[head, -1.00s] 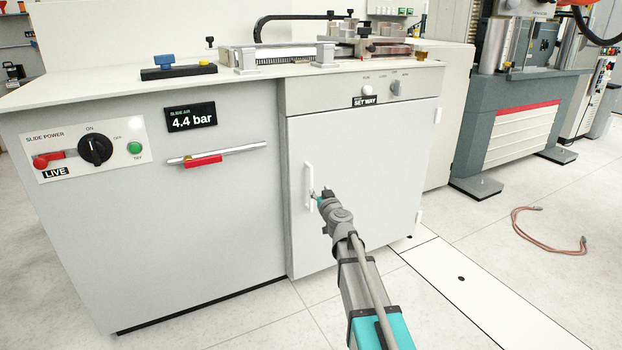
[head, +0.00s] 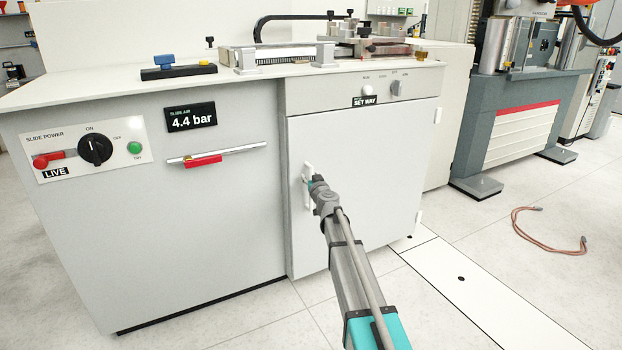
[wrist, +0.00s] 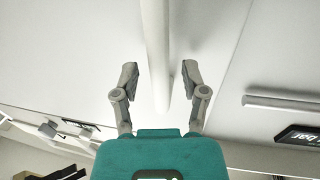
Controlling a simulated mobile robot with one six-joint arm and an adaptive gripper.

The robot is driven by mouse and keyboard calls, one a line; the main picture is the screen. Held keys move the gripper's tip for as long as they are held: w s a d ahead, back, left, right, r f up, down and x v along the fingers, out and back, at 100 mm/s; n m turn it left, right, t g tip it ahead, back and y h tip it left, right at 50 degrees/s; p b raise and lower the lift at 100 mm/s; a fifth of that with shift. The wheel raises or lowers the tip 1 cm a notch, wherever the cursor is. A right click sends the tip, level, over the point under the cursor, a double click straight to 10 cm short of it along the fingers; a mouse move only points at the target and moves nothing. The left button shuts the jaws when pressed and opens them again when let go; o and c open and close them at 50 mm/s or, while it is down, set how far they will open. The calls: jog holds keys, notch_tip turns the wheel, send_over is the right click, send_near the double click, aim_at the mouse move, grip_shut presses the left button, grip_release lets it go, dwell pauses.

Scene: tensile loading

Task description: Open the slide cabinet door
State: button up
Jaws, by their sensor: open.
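The slide cabinet door (head: 375,165) is a light grey panel, closed flush in the cabinet front, below a strip with a SET WAY label. Its white vertical bar handle (head: 308,170) is on the door's left side. My gripper (head: 309,180) is at the handle and hides its middle part. In the wrist view the handle (wrist: 155,45) runs down between the two open fingers of my gripper (wrist: 158,80), with a gap on each side. The fingers do not appear to touch it.
A horizontal rail with a red block (head: 203,161) is on the panel left of the door. A control panel (head: 90,149) with a knob and LIVE label is further left. A hose (head: 540,235) lies on the floor at right. The floor before the door is mostly clear.

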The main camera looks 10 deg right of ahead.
grip_shut()
jog(key=shift+s, duration=0.1)
dwell(0.3)
